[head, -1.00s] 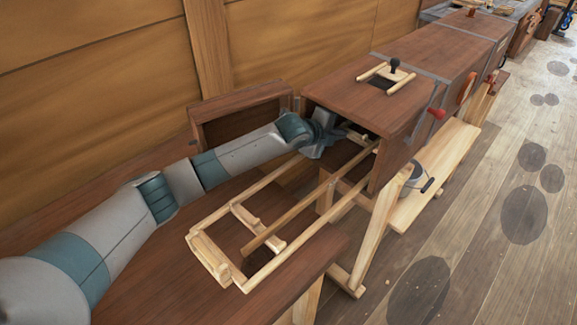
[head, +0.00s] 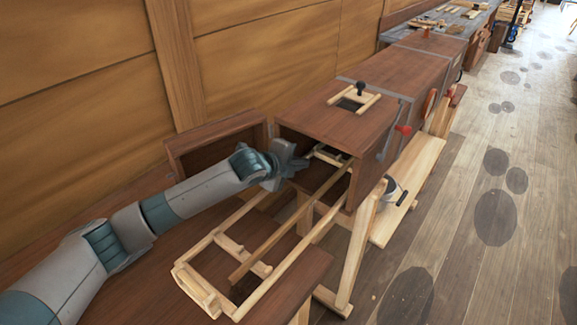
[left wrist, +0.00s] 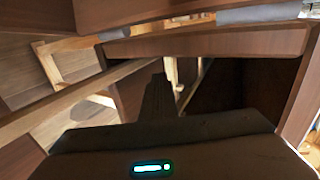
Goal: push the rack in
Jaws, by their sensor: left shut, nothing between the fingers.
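The rack (head: 291,267) is a pale wooden frame with long rails and cross pieces. It slopes out of the open end of a long brown wooden box (head: 335,118), and much of it sticks out toward me over a brown bench. My left gripper (head: 297,164) is at the box's open mouth, by the upper left of the rack's rails; I cannot tell whether it touches them. In the left wrist view the dark fingers (left wrist: 158,95) are together and hold nothing, with a rail (left wrist: 80,98) to their left. My right gripper is not in view.
An open brown door (head: 218,146) stands left of the box mouth, close to my left arm. A small frame with a black knob (head: 360,90) is on the box top. Floor at the right is clear.

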